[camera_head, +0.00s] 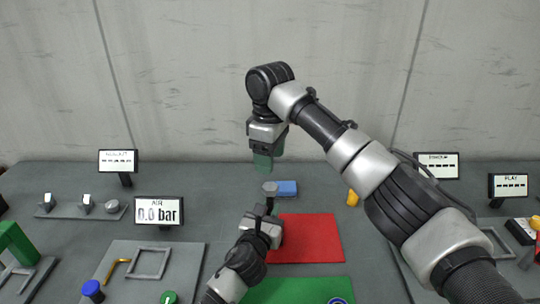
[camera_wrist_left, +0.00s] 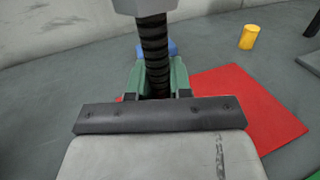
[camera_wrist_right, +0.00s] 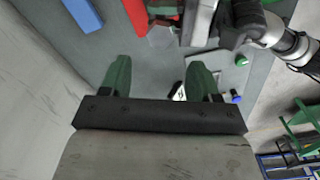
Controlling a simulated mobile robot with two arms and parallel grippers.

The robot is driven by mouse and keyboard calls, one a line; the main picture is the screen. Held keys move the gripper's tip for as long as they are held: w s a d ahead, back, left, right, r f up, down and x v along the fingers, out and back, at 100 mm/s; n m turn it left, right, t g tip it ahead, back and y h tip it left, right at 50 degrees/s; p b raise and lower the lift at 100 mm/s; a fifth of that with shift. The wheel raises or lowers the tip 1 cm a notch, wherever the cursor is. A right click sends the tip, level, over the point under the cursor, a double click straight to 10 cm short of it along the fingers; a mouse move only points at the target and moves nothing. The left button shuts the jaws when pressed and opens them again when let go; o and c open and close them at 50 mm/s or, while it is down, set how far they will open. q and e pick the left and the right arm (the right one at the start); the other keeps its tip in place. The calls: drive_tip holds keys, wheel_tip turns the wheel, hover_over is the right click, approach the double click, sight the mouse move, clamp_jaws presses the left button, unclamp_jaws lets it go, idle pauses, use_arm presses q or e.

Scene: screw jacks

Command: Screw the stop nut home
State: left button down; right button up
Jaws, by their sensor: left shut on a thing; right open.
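A black threaded rod (camera_wrist_left: 153,50) stands upright in the left wrist view, with a grey piece (camera_wrist_left: 145,5) on its upper end. In the head view the grey piece (camera_head: 270,186) shows above my left gripper (camera_head: 269,208). I cannot tell whether this piece is the stop nut. My left gripper's green fingers are shut on the rod. My right gripper (camera_head: 264,162) points down above the grey piece, apart from it. Its two green fingers are spread with nothing between them in the right wrist view (camera_wrist_right: 160,78). The rod's lower end is hidden.
A red mat (camera_head: 312,240) lies beside my left gripper, with a green mat (camera_head: 295,291) nearer. A blue block (camera_head: 287,188) and a yellow cylinder (camera_head: 352,198) stand close behind. An "AIR" display (camera_head: 159,211) reads 0.0 bar. Open grey table lies between mats and the right fixtures.

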sight(270, 186)
use_arm(q)
drive_tip(key=shift+f, duration=0.1)
use_arm(e)
drive_tip(key=shift+f, duration=4.05)
drive_tip(key=c, duration=0.9)
drive_tip(key=shift+c, duration=0.2)
drive_tip(key=o, duration=1.1)
drive_tip(key=shift+r, duration=0.1)
